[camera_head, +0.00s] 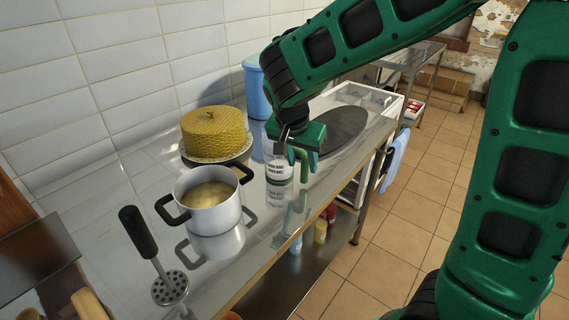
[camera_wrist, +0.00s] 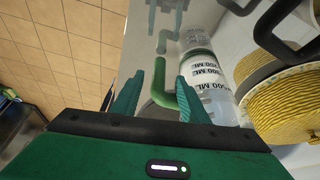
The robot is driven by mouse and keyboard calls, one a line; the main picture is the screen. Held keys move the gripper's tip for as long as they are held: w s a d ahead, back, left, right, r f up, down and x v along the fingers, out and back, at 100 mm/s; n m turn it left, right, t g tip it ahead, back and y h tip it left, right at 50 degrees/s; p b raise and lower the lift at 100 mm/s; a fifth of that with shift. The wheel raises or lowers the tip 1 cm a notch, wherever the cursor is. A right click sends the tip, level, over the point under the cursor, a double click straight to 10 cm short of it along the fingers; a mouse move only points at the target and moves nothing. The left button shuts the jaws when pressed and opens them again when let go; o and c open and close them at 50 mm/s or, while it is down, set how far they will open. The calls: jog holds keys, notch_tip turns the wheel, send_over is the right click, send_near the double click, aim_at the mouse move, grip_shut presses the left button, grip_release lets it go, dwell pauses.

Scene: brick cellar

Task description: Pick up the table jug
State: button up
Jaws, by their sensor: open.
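The table jug (camera_head: 278,168) is a clear vessel with dark volume markings and a green handle. It stands upright on the shiny metal table, and its body (camera_wrist: 207,75) shows right of the fingers in the wrist view. My gripper (camera_head: 293,157) is right at the jug, at handle height. In the wrist view my gripper (camera_wrist: 160,78) is open, with the green handle (camera_wrist: 166,88) in the gap between its two fingers. I cannot tell whether either finger touches the handle. My gripper hides part of the jug's top in the head view.
A white pot (camera_head: 213,212) with black handles and a yellow woven-looking cake (camera_head: 214,133) stand left of the jug. A black-handled masher (camera_head: 150,255) is nearer. A blue container (camera_head: 257,90) and a dark round plate (camera_head: 343,128) are behind. The tiled wall bounds the left.

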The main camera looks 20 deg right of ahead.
aim_at(304, 171)
jog(key=shift+x, duration=2.7)
grip_shut()
